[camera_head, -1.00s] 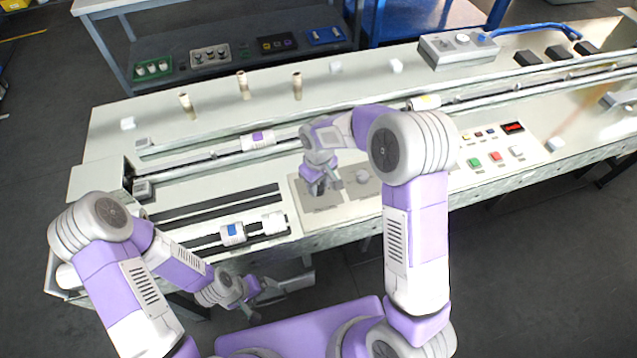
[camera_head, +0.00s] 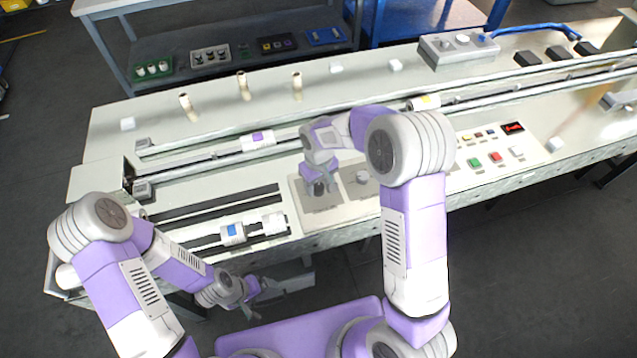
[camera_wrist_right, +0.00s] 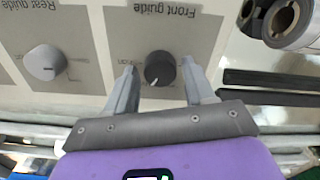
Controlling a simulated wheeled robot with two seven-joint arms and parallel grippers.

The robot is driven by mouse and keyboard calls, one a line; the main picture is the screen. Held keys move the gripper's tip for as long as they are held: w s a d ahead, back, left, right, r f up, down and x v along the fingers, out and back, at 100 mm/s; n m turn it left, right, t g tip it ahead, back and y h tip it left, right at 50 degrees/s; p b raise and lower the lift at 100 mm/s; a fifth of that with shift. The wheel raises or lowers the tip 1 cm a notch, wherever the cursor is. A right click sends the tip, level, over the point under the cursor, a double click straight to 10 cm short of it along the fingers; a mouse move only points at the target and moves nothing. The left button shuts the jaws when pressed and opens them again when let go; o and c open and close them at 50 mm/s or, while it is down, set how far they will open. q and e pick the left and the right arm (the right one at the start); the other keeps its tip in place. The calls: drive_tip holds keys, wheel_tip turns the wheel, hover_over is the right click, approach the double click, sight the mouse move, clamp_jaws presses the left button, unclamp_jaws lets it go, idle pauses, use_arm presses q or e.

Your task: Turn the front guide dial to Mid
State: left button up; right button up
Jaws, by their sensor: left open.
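The front guide dial (camera_wrist_right: 159,68) is a dark round knob with a small white mark on its lower edge in the right wrist view. It sits on a grey panel (camera_wrist_right: 150,26) lettered "Front guide", upside down there. My right gripper (camera_wrist_right: 160,76) is open, with one finger on each side of the dial and gaps visible. Its position labels are too small or covered to read. In the head view my right gripper (camera_head: 319,189) is over the panel and hides most of the dial. My left gripper (camera_head: 260,290) is open and empty, low in front of the bench.
The light rear guide dial (camera_wrist_right: 44,62) is beside the front panel; it also shows in the head view (camera_head: 362,177). Rails and a blue-marked roller (camera_head: 233,233) lie left of the panels. Coloured buttons (camera_head: 494,157) are to the right.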

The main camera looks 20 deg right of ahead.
sight(319, 187)
drive_tip(key=shift+o, duration=0.6)
wheel_tip(319, 187, up, 8)
drive_tip(key=shift+f+p, duration=0.2)
drive_tip(key=shift+p, duration=0.55)
